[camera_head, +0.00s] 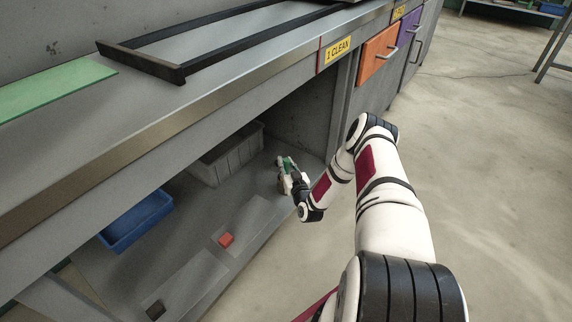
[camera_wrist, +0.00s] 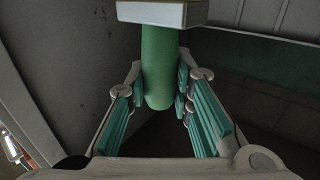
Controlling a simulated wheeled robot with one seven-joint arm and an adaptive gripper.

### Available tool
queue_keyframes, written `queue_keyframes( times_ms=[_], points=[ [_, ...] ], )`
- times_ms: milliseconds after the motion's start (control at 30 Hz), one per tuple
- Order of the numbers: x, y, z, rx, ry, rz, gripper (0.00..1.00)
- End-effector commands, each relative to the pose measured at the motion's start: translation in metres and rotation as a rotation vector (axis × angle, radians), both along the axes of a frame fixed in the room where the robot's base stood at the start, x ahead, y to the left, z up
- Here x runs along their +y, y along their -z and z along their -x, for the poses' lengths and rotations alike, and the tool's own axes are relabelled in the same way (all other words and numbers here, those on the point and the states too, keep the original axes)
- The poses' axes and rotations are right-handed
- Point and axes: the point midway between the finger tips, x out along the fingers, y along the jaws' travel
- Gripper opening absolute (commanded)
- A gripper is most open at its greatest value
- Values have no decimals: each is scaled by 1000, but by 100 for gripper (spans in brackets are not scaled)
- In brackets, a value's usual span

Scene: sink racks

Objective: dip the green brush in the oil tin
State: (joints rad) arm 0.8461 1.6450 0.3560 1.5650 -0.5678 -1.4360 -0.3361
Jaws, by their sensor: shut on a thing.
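My gripper (camera_head: 285,170) is shut on the green brush (camera_head: 289,162) under the counter, at the right end of the lower shelf. In the wrist view, the brush's rounded green handle (camera_wrist: 158,70) is between the fingers (camera_wrist: 160,82). A pale block (camera_wrist: 162,13) sits across the handle's far end and is cut by the top edge. Any bristles are hidden. I cannot make out an oil tin in either view.
A light grey crate (camera_head: 226,157) and a blue tray (camera_head: 136,222) stand on the lower shelf. A red block (camera_head: 226,239) lies nearer. The counter's front edge (camera_head: 190,121) overhangs the shelf. Drawers (camera_head: 378,57) are at the right; open floor lies beyond.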

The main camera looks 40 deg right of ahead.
Motion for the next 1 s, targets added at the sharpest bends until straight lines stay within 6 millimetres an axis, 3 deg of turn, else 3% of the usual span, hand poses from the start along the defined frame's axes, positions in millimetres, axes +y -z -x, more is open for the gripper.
queue_keyframes(
  times_ms=[267, 1000],
  points=[
    [0, -7, 0, 2, 0, -1, 0],
    [0, -62, 0, 1, -1, 0, 0]
  ],
)
